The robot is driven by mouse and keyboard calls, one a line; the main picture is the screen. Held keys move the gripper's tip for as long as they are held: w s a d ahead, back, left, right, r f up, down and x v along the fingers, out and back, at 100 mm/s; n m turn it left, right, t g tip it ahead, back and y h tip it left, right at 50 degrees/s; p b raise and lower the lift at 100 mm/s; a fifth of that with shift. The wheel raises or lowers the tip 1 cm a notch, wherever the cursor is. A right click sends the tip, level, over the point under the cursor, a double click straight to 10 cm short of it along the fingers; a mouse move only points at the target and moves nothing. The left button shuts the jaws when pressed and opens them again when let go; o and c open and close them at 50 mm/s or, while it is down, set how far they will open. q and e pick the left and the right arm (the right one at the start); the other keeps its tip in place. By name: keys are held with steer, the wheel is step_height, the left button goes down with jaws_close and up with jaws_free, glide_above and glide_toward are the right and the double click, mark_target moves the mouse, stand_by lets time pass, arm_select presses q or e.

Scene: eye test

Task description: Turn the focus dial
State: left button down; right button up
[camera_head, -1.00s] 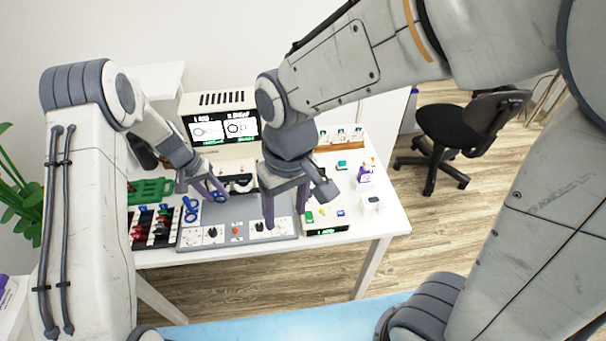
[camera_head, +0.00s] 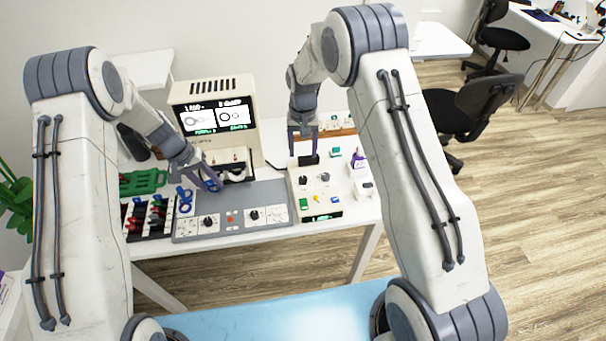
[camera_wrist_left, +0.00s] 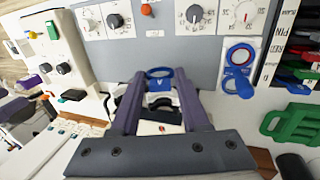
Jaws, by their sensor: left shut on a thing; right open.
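The grey console (camera_head: 262,194) carries black dials, a left one (camera_head: 208,221) and a right one (camera_head: 254,215). A white box (camera_head: 322,203) with a small green display carries two more knobs, a left one (camera_head: 303,181) and a right one (camera_head: 325,177). I cannot read which is the focus dial. My left gripper (camera_head: 210,184) is shut on a blue ringed piece (camera_wrist_left: 160,74), held near the console's back edge. My right gripper (camera_head: 303,150) is open, pointing down at the back of the white box, near a black part there; I cannot tell if they touch.
A monitor unit (camera_head: 210,88) with two ring pictures stands behind the console. Another blue ringed piece (camera_wrist_left: 239,72) lies beside the console. A green tray (camera_head: 143,181) and a rack of coloured pieces (camera_head: 148,216) are at the left. A purple-labelled bottle (camera_head: 358,158) stands right.

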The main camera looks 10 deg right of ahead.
mark_target(303, 178)
step_height(303, 178, down, 11)
steer(key=shift+f, duration=0.1)
stand_by(0.3)
jaws_close()
